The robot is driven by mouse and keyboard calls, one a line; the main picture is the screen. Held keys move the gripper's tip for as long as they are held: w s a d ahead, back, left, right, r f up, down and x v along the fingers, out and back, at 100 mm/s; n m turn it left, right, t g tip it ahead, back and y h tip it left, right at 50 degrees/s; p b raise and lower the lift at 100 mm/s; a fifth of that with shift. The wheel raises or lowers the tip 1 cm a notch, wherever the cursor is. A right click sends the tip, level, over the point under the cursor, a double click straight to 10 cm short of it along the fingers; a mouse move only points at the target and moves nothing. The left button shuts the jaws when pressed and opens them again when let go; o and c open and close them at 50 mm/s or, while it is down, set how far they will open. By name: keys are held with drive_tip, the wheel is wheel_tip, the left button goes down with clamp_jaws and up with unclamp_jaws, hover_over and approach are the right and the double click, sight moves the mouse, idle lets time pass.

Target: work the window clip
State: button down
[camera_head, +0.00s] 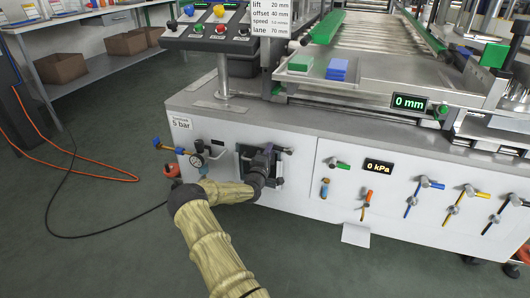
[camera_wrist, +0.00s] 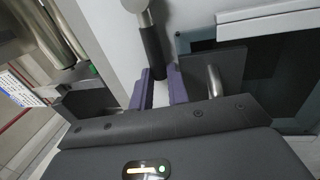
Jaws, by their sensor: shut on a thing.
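The window (camera_head: 243,152) is a dark framed opening in the white front panel, largely hidden behind my gripper in the head view. In the wrist view its dark pane and grey-teal frame (camera_wrist: 240,31) fill the right side. The clip (camera_wrist: 151,45) has a metal end at the top and a black handle that runs down between my fingers. My gripper (camera_wrist: 160,84) has purple fingers closed about the lower end of that handle. In the head view my gripper (camera_head: 268,153) is at the window's right side; the grip itself is too small to make out there.
Left of the window are a pressure gauge (camera_head: 197,160) and a blue-handled valve (camera_head: 166,147). To the right are a 0 kPa display (camera_head: 379,167) and several coloured levers. An orange cable (camera_head: 95,178) lies on the floor at left. A grey plate (camera_wrist: 222,62) stands close right of my fingers.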

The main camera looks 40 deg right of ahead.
drive_tip(key=c, duration=1.3)
unclamp_jaws()
drive_tip(key=shift+c, duration=0.2)
drive_tip(key=shift+a+f, duration=0.15)
drive_tip(key=shift+f, duration=0.05)
